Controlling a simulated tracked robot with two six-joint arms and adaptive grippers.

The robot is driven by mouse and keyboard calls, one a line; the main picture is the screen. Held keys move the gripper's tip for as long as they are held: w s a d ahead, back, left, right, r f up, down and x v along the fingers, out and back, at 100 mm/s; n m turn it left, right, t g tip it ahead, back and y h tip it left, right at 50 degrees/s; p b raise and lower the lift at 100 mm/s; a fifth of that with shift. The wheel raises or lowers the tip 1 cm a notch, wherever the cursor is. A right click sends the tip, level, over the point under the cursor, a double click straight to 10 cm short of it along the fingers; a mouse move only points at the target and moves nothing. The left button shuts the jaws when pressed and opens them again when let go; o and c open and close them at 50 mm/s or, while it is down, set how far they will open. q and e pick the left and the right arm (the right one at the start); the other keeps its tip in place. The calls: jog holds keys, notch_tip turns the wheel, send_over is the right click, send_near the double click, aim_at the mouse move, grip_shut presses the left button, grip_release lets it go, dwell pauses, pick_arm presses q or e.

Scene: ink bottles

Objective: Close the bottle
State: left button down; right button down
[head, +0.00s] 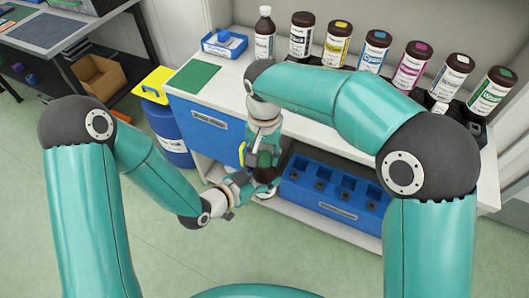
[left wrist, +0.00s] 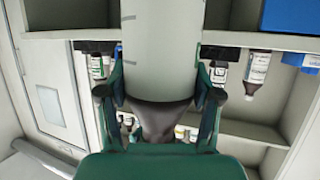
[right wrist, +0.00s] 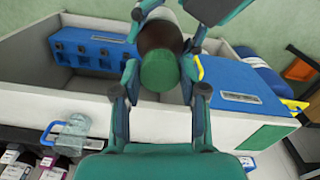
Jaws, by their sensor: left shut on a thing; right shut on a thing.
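The brown bottle (head: 265,175) is held in front of the bench, over the open shelf. Its pale label (left wrist: 158,50) and brown shoulder (left wrist: 160,112) fill the middle of the left wrist view. My left gripper (head: 250,184) is shut around its body from the left. The green cap (right wrist: 161,70) is between the fingers of my right gripper (right wrist: 160,88), which comes down from above and is shut on it. In the head view the cap (head: 264,158) sits right over the bottle's top. I cannot tell whether it is seated, since the neck is hidden.
Several brown bottles with coloured caps stand along the back of the bench, such as a yellow-capped one (head: 337,44). A blue tray (head: 225,43) and green mat (head: 191,77) are at its left. A blue slotted box (head: 335,190) sits below the bench; a blue drum (head: 168,133) stands left.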

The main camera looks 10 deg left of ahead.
jog(key=c, duration=0.6)
grip_release()
jog(key=shift+c, duration=0.2)
jog(key=shift+r, duration=2.3)
jog(key=shift+c, duration=0.3)
